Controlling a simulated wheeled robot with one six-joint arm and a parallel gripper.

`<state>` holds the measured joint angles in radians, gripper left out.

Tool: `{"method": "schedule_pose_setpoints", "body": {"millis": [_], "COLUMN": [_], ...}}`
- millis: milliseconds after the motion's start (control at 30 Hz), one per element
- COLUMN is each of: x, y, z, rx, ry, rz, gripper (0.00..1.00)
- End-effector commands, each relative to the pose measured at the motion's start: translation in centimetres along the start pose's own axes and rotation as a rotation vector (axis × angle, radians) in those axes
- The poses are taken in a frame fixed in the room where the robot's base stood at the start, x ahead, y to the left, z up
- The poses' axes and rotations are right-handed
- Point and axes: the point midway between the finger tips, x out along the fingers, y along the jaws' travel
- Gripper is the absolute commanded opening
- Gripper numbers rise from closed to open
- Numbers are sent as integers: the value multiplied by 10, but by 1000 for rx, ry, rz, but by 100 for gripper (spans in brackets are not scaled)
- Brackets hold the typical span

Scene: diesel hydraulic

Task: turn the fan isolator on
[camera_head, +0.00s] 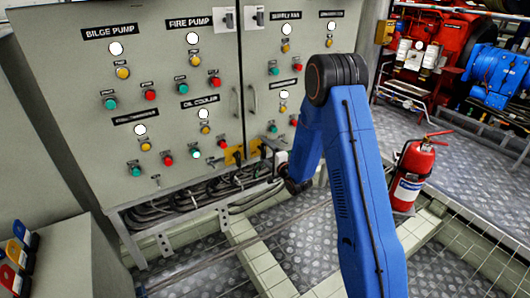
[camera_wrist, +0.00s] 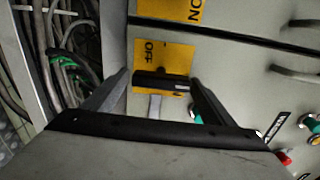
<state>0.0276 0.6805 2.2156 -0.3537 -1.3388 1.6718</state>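A yellow isolator plate (camera_wrist: 182,55) marked OFF is ahead of my gripper in the wrist view, with a black handle (camera_wrist: 160,82) across it. My gripper (camera_wrist: 160,78) is open, one finger beyond each end of the handle, with small gaps seeming to show. Whether the fingertips touch the handle cannot be told. Part of the plate's other lettering is hidden behind the handle and right finger. In the head view, my arm hides much of the gripper, low at the right cabinet door near a yellow plate (camera_head: 255,147). No label naming this isolator is readable.
A second yellow plate (camera_wrist: 170,10) lies across the door gap; in the head view it is on the left door (camera_head: 233,154). Cables (camera_wrist: 75,60) run below the cabinet. Buttons and lamps sit above. A red extinguisher (camera_head: 413,175) stands on the floor at right.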

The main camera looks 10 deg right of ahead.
Motion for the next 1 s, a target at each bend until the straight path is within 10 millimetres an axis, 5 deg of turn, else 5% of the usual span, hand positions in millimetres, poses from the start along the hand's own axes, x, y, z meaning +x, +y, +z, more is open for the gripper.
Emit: {"method": "schedule_pose_setpoints", "body": {"millis": [467, 1000], "x": [-12, -115], "y": [-1, 1], "z": [0, -1], "rx": [-1, 0], "ry": [0, 1], "rz": [-1, 2], "gripper": [81, 81]}}
